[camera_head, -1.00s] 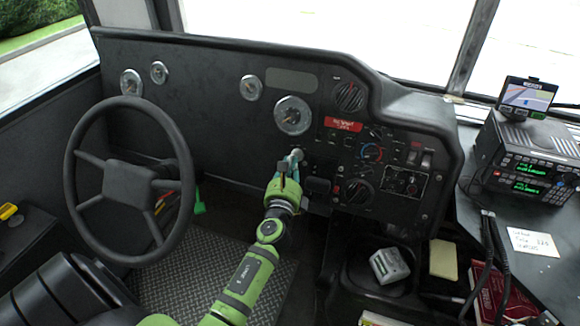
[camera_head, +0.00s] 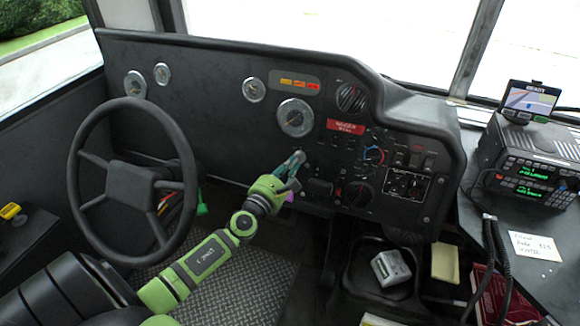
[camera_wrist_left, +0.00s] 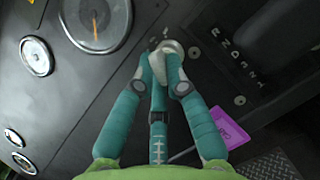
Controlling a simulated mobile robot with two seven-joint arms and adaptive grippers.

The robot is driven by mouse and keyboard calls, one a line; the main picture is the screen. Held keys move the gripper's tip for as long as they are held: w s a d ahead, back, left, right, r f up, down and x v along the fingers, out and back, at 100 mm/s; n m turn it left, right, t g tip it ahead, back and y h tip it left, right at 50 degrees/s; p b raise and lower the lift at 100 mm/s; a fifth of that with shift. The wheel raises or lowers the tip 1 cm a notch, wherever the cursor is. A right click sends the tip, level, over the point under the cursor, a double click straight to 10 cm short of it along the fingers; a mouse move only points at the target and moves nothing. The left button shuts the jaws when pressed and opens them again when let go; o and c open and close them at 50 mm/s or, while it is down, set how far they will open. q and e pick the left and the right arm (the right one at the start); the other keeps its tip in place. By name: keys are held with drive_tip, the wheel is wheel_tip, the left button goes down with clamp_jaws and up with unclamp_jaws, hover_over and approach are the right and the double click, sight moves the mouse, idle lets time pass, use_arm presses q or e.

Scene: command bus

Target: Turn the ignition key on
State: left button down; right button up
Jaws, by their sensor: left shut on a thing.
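The ignition lock (camera_wrist_left: 172,47) is a round silver fitting on the black dashboard, below the large gauge. My left gripper (camera_head: 297,160) is at the lock with its teal fingers closed together; they also show in the left wrist view (camera_wrist_left: 164,68). The fingers are shut on the ignition key, which is mostly hidden between them. The gripper is tilted, with its arm coming from the lower left. A purple tag (camera_wrist_left: 220,124) hangs by the gripper and peeks out beside it in the head view. A warning strip (camera_head: 295,83) above the large gauge is lit orange and red. My right gripper is not in view.
The black steering wheel (camera_head: 130,180) stands left of my left arm. The large gauge (camera_head: 295,118) is just above the lock. Knobs and switches (camera_head: 405,185) fill the panel to the right. A radio unit (camera_head: 530,165) sits on the right-hand shelf.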

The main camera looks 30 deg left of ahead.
use_arm(q)
drive_tip(key=shift+a+m+h, duration=0.1)
drive_tip(key=shift+m+h, duration=0.4)
drive_tip(key=shift+m, duration=0.4)
drive_tip(key=shift+m+h, duration=0.3)
drive_tip(key=shift+m, duration=0.4)
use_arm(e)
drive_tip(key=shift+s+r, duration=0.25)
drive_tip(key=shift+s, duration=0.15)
use_arm(q)
drive_tip(key=c, duration=1.3)
unclamp_jaws()
drive_tip(key=shift+o, duration=0.2)
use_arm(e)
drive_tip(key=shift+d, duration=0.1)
use_arm(q)
drive_tip(key=s, duration=1.2)
